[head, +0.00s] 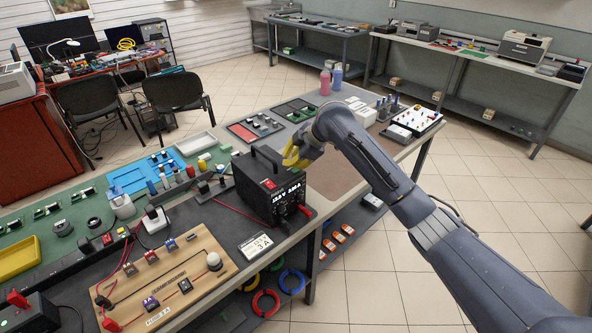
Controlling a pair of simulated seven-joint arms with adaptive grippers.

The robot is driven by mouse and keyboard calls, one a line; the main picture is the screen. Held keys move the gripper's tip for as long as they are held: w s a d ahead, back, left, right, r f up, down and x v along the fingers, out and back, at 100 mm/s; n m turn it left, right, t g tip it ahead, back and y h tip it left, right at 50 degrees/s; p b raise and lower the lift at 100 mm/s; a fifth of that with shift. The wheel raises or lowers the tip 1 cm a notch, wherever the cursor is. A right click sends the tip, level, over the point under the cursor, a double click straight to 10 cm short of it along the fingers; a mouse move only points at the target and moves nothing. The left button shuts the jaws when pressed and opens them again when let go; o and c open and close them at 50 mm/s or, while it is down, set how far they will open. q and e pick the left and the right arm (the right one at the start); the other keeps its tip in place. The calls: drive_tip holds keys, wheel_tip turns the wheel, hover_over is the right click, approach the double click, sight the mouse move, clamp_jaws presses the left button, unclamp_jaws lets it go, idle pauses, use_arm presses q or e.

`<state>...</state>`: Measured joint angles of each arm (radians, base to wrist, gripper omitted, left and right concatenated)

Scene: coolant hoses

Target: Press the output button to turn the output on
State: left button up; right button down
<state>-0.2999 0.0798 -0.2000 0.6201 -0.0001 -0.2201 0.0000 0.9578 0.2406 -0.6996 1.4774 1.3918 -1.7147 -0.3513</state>
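The black power supply (262,187) stands on the bench near the middle of the head view. Its front panel carries a lit white readout (289,191), and a red label or light shows near its top edge. Knobs and terminals sit low on the panel. The output button is too small to make out. My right gripper (295,157), with yellow fingers, is just above and behind the panel's top right corner. I cannot tell whether it touches the case or how far its fingers are apart. My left gripper is out of view.
A card reading 3 A (261,246) lies in front of the supply. A wooden board (190,262) with small parts and wires is at front left. A red lead runs left of the supply. A brown mat (333,178) is clear to the right.

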sight(291, 170)
drive_tip(key=shift+f, duration=0.15)
idle(0.5)
drive_tip(key=shift+f, duration=0.3)
drive_tip(key=shift+f, duration=0.15)
idle(0.6)
drive_tip(key=shift+r, duration=0.6)
drive_tip(key=shift+r, duration=0.1)
drive_tip(key=shift+r, duration=2.9)
